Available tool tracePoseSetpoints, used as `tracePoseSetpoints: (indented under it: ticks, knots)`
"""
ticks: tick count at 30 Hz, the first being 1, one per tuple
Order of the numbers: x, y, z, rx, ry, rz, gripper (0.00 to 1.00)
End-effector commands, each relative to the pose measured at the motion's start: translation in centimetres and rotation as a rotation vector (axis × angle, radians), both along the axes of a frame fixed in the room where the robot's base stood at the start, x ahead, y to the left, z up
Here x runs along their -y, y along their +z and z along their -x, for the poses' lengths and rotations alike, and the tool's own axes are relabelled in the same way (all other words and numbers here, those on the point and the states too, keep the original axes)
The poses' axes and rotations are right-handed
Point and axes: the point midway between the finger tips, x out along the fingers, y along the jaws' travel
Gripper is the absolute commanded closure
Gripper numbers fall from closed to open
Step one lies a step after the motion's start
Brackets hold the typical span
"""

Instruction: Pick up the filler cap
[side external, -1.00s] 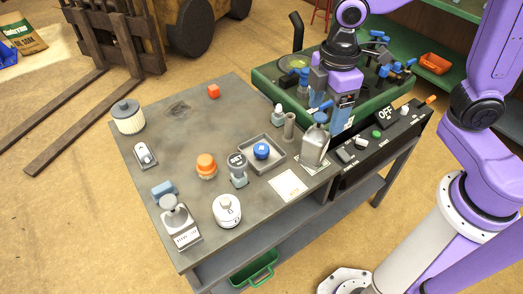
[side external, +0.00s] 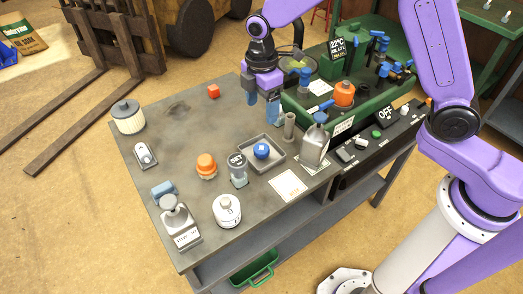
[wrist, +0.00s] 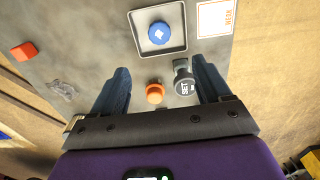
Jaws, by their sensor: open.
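I cannot tell for certain which round cap is the filler cap. A blue cap with a white mark (side external: 261,150) sits in a shallow grey tray (side external: 279,166); it also shows in the wrist view (wrist: 161,33). An orange ribbed cap (side external: 206,164) stands on the bench left of the tray and shows between the fingers in the wrist view (wrist: 155,94). Another orange cap (side external: 344,92) sits on the green machine. My gripper (side external: 262,111) is open and empty, raised above the back of the bench, apart from all caps.
The grey bench (side external: 180,107) also carries a SET device (side external: 238,169), a metal can (side external: 314,147), a grey tube (side external: 289,126), a red cube (side external: 213,91) and several jars and weights. The green machine (side external: 345,121) stands at right. The bench's back left is mostly clear.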

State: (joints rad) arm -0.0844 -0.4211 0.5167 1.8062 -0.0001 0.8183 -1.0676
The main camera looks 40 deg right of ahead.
Motion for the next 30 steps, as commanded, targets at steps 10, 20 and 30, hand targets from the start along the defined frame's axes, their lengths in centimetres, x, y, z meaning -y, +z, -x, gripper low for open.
tracePoseSetpoints:
  ticks: [10,20,30]
  knots:
    - [0.1,-6.8,0.1,-0.006,-0.001,0.003,0.23]
    - [0.0,-10.0,0.0,-0.001,-0.002,0.001,0.23]
    - [0.0,-13.8,-0.1,-0.003,-0.002,0.001,0.23]
